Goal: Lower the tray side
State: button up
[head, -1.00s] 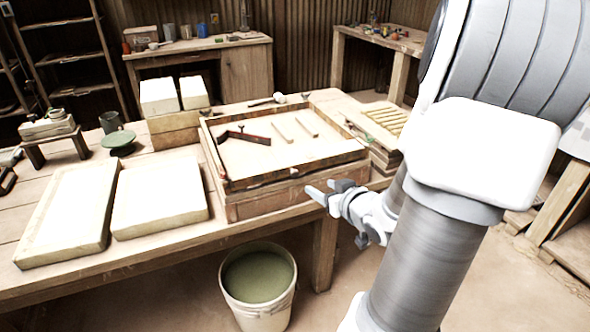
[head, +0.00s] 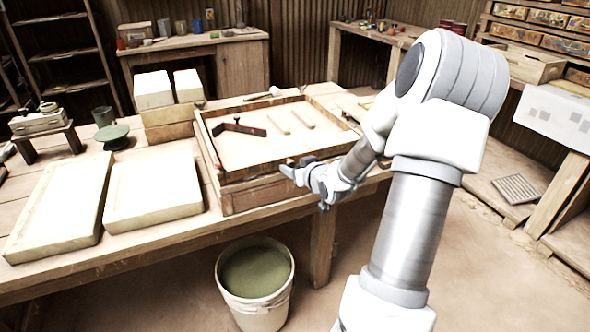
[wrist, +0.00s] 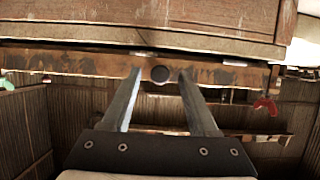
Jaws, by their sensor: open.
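The wooden tray (head: 209,148) stands on the bench with its raised sides up. Its front side (head: 245,182) is a worn brown strip, which also shows in the wrist view (wrist: 80,62) as a long bar. A dark round knob (wrist: 160,75) sits at the middle of that bar. My gripper (head: 291,168) is at the tray's front side. In the wrist view my gripper (wrist: 159,74) is open, with its fingers on either side of the knob. I cannot tell whether they touch the bar. Nothing is held.
A red-brown angled tool (head: 240,127) and two pale sticks lie inside the tray. Pale slabs (head: 155,190) lie on the bench to its left. A bucket (head: 255,285) of greenish liquid stands on the floor before the bench. A red item (wrist: 265,104) shows in the wrist view.

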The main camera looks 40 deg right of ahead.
jog(key=shift+w, duration=0.1)
grip_shut()
jog(key=shift+f, duration=0.1)
dwell(0.3)
